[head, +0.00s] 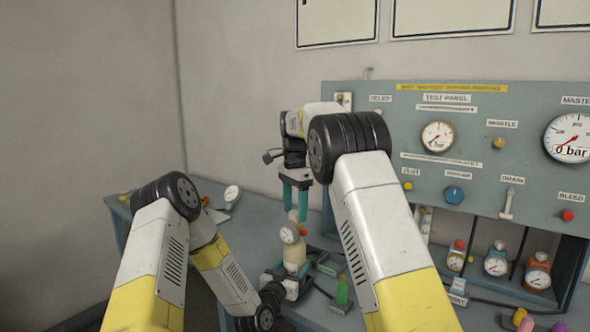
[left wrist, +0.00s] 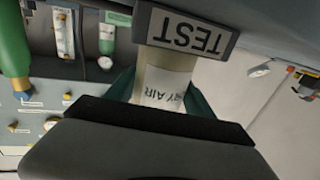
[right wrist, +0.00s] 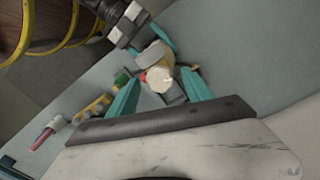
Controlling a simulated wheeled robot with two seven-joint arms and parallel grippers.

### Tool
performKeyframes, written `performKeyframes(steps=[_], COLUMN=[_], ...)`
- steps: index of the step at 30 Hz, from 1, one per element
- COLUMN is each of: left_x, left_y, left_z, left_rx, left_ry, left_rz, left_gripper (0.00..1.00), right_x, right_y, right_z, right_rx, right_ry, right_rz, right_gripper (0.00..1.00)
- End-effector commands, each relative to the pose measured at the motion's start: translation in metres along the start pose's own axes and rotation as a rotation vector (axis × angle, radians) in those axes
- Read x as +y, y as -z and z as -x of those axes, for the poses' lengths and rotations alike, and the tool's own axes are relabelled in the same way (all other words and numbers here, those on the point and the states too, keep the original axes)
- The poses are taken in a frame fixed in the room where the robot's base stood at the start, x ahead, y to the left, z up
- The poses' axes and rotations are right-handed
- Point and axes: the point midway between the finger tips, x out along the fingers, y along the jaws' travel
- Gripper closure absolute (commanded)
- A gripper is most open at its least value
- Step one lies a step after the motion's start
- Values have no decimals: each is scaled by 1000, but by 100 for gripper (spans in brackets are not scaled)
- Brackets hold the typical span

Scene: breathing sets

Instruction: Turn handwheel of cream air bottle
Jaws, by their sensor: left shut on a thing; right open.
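The cream air bottle (head: 295,254) stands upright on the bench, with a small round gauge (head: 289,234) near its top. My left gripper (head: 294,274) is low, shut around the bottle's body. In the left wrist view the cream bottle (left wrist: 158,82) and its partly hidden label sit between the teal fingers. My right gripper (head: 296,211) points down from above, open, its fingers at the bottle's top. In the right wrist view the round cream top (right wrist: 158,80) lies between the spread fingers, with a red part beside it. Whether the fingers touch the handwheel cannot be told.
A TEST plate (left wrist: 187,32) stands close to the bottle. The test panel (head: 470,150) with gauges and knobs rises behind. Several other bottles with gauges, such as an orange one (head: 538,272), stand right on the bench (head: 270,215).

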Motion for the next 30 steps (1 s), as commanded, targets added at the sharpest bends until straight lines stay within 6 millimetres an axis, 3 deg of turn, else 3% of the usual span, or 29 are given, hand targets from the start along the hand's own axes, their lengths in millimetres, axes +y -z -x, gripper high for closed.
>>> performKeyframes(steps=[30], left_x=[0], left_y=[1], left_z=[0], left_rx=[3], left_ry=[0], left_rz=[-1], left_gripper=[100], right_x=[0], right_y=[0], right_z=[0], right_rx=[0], right_ry=[1], right_rz=[1448], right_gripper=[41])
